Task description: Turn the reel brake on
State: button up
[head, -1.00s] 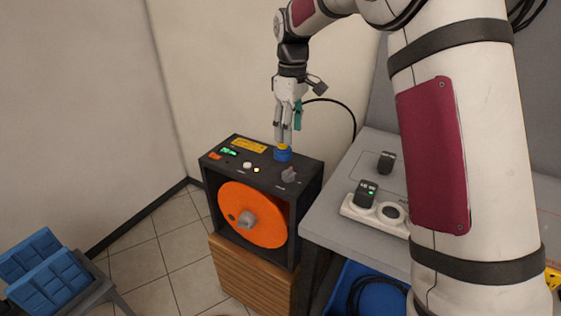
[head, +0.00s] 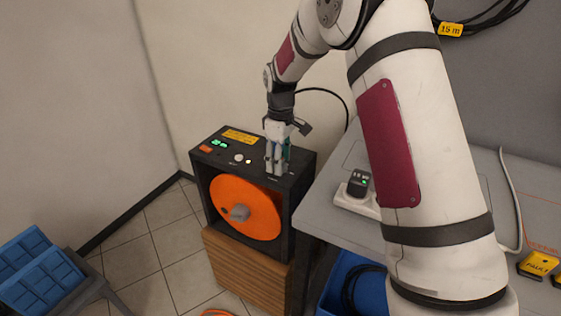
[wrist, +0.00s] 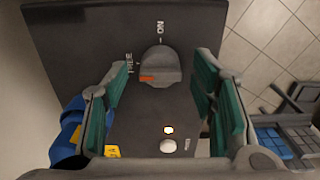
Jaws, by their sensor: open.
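The reel box (head: 212,170) has an orange reel (head: 262,213) in its open front. In the wrist view, a grey knob (wrist: 165,63) on the box's dark top has an orange mark on its lower left side. The word FREE is printed left of it and ON above it. My gripper (head: 277,166) points down at the box top with its teal-padded fingers open, one on each side of the knob, with gaps showing. In the head view the fingers hide the knob.
A white button (wrist: 168,146) and a lit lamp (wrist: 168,130) are on the panel. A grey bench (head: 335,228) with a charger (head: 358,186) stands right of the box. Blue bins (head: 45,280) are at lower left.

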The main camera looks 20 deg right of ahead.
jog(key=shift+f, duration=0.4)
jog(key=shift+c, duration=0.2)
jog(key=c, duration=1.1)
